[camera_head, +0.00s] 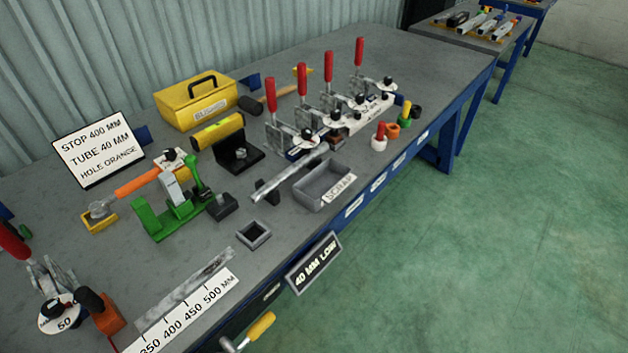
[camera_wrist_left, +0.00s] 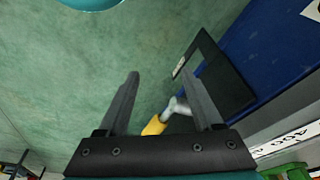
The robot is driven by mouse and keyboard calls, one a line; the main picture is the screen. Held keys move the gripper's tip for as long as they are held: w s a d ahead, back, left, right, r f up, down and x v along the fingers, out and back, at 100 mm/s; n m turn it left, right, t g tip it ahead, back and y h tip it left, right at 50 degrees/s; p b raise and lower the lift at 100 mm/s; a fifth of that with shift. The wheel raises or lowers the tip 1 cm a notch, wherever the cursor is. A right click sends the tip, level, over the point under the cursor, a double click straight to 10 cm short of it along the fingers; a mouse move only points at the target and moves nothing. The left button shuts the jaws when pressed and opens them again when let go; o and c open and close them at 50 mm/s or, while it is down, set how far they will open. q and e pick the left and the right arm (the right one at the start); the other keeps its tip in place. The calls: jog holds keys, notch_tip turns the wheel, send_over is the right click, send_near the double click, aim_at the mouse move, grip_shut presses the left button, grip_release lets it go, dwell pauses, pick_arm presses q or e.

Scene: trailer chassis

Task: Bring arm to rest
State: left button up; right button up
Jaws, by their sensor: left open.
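My left gripper (camera_wrist_left: 163,88) shows in the left wrist view with its two dark fingers apart. The right finger partly covers the stem, and no contact with the handle shows. The yellow handle (camera_head: 261,326) also shows in the head view, in front of the bench edge at the bottom. Neither gripper shows in the head view.
The grey workbench (camera_head: 180,245) is crowded with red-handled clamps (camera_head: 301,95), a green fixture (camera_head: 170,218), a yellow box (camera_head: 195,105) and a grey scrap bin (camera_head: 322,187). A "40 MM LOW" sign (camera_head: 314,263) hangs at the front edge. The green floor (camera_head: 500,220) at right is clear.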

pick_arm(q)
jog(key=s+a+f+g+b, duration=0.1)
jog(key=s+f, duration=0.8)
jog(key=f, duration=0.2)
jog(key=s+a+f, duration=0.2)
jog(key=s+f, duration=0.6)
jog(key=f, duration=0.3)
jog(key=shift+s+f+g+b, duration=0.25)
jog(key=shift+s+g+b, duration=0.15)
